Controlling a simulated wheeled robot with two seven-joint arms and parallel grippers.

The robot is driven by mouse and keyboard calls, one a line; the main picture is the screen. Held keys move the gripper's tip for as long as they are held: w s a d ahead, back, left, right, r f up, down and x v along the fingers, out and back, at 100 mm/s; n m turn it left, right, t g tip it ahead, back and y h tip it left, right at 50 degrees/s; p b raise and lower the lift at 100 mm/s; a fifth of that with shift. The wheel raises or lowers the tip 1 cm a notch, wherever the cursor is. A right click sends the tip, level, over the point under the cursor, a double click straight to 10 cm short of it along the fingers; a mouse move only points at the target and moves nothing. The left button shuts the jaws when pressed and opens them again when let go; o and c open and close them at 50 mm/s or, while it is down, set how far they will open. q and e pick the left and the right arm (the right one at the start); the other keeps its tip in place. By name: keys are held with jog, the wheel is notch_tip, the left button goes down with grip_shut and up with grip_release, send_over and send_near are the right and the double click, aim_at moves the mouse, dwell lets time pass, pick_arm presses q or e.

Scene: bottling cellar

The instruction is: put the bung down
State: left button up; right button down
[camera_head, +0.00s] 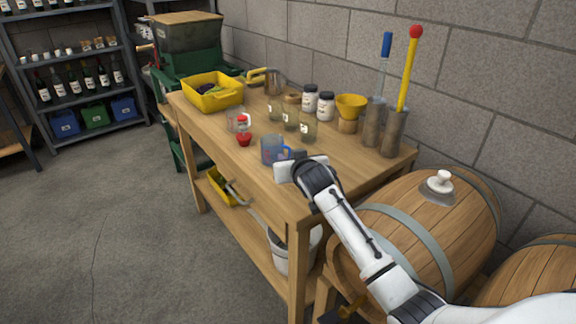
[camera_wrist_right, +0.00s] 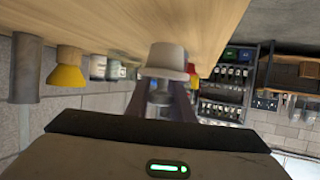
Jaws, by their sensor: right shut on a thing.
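My right gripper (camera_head: 293,160) is over the front right part of the wooden workbench (camera_head: 349,178), beside a blue jug. In the right wrist view, my right gripper (camera_wrist_right: 161,94) is shut on a pale grey bung (camera_wrist_right: 167,58), holding its narrow, darker knob. The bung's wide part points away from the gripper, towards the bench top. I cannot tell whether it touches the wood. In the head view the gripper hides the held bung. A pale stopper (camera_head: 440,183) sits on top of the barrel at right. My left gripper is not in view.
The blue jug (camera_head: 271,149) stands close to the gripper. Glasses (camera_head: 308,131), a red-topped item (camera_head: 243,133), white jars (camera_head: 326,106), a yellow funnel (camera_head: 351,104) and a yellow crate (camera_head: 213,98) stand further back. The bench's front right corner looks clear.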

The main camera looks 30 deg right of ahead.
jog(key=shift+f, duration=1.35)
jog(key=shift+f, duration=0.15)
jog(key=c, duration=1.6)
grip_release()
jog(key=shift+o, duration=0.2)
jog(key=shift+r, duration=0.2)
jog(key=v, duration=1.2)
jog(key=shift+p, duration=0.4)
